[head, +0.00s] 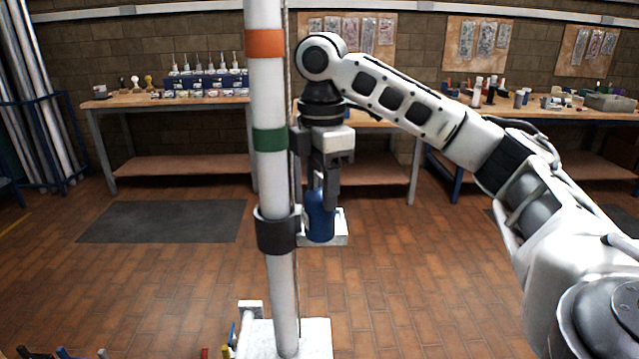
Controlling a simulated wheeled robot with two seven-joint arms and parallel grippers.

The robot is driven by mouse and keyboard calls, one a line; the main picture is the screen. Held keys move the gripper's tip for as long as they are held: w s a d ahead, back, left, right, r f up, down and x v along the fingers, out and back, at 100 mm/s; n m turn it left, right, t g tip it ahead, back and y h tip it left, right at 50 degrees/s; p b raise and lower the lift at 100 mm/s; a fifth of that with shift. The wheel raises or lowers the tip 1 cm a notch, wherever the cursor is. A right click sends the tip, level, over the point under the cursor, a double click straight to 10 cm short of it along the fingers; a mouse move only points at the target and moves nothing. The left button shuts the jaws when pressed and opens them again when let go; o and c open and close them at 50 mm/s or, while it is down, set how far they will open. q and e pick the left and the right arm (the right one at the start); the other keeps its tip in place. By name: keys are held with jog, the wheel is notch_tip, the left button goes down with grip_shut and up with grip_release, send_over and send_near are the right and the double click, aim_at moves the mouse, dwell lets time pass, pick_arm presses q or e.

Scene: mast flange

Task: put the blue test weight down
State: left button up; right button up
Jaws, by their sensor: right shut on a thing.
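The blue test weight (320,222) is upright at the right side of the white mast (270,185). My right gripper (324,190) points down and is shut on the top of the weight. Under the weight is a small white platform (338,233) beside the dark collar (277,232) on the mast. The weight's bottom appears to be at the platform, but I cannot tell whether it touches. The gripper fingers hide part of the weight's top. My left gripper is not in view.
The mast has an orange band (265,43) and a green band (269,139), and stands on a white base (310,343). A thin line runs along its right side, close to my gripper. Workbenches (170,101) stand along the back wall. The brick floor around the mast is mostly clear.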

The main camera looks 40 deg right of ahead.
jog(key=w+d+p, duration=0.2)
jog(key=w+d, duration=0.3)
jog(key=w, duration=0.1)
jog(key=shift+f, duration=1.7)
jog(key=shift+f, duration=0.1)
jog(key=o, duration=1.5)
notch_tip(320, 180, up, 12)
jog(key=shift+r, duration=0.1)
